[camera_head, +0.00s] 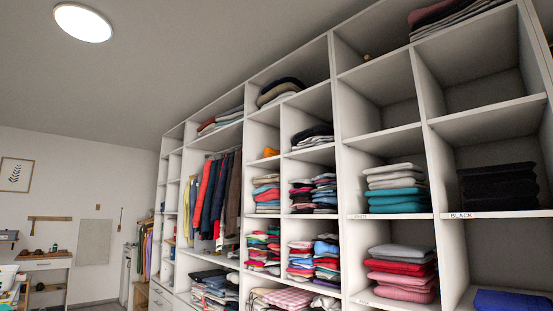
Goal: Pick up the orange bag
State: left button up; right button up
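A small orange object (270,152), likely the orange bag, sits in a narrow cubby in the middle of the shelving, above a cubby of folded clothes. It is small in view and its exact shape is hard to tell. Neither of my grippers shows in the head view.
White cubby shelving (383,136) fills the right side, with folded stacks such as teal and grey cloth (396,188) and a black stack (498,187). Clothes hang (212,200) left of the orange object. A desk (45,263) stands at the far left.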

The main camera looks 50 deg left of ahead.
aim_at(268, 152)
jog(key=u, duration=1.4)
jog(key=i, duration=2)
jog(key=u, duration=1.2)
jog(key=i, duration=0.65)
jog(key=z, duration=1.75)
jog(key=i, duration=0.1)
jog(key=z, duration=0.3)
